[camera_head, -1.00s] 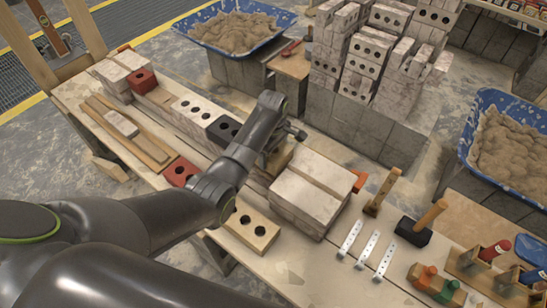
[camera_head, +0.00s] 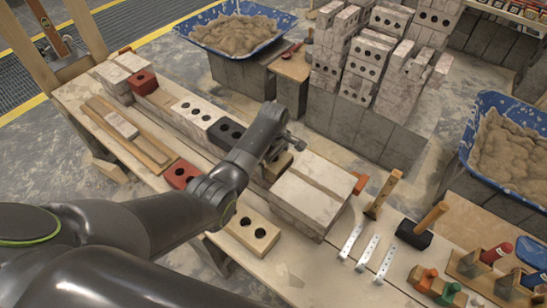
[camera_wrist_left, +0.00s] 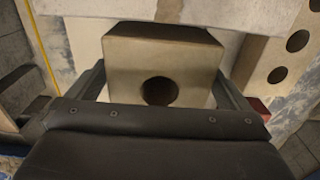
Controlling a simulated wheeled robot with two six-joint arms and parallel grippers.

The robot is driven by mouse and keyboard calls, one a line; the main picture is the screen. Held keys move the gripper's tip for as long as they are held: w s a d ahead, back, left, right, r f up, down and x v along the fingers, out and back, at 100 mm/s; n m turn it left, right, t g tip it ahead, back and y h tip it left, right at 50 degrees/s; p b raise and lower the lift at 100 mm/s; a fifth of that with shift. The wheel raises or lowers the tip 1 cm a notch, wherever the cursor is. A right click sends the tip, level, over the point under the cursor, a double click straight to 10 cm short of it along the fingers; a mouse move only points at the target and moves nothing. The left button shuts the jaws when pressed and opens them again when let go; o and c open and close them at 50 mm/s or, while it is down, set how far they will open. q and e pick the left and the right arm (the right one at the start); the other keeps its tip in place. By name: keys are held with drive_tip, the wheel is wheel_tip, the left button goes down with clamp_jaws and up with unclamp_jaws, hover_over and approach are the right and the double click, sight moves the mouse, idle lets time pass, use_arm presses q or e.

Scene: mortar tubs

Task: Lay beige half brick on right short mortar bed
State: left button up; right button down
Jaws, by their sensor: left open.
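The beige half brick (camera_head: 279,166) sits in the row on the bench, between the black holed brick (camera_head: 226,132) and the large pale block (camera_head: 308,190). In the left wrist view the half brick (camera_wrist_left: 160,55) shows one dark hole and lies between my spread fingers, with a gap on each side. My left gripper (camera_head: 288,146) is open at the half brick in the head view. The right short mortar bed cannot be made out; the brick and my arm cover that area. My right gripper is not in view.
A white holed brick (camera_head: 196,112) and a red half brick (camera_head: 143,82) stand farther left in the row. A beige two-hole brick (camera_head: 252,229) lies at the front. A hammer (camera_head: 421,228) and metal strips (camera_head: 367,250) lie right. Mortar tubs (camera_head: 283,20) stand behind.

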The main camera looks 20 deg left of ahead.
use_arm(q)
wheel_tip(320, 180, up, 11)
drive_tip(key=shift+f+p, duration=0.1)
drive_tip(key=shift+p, duration=0.2)
drive_tip(key=shift+r, duration=0.7)
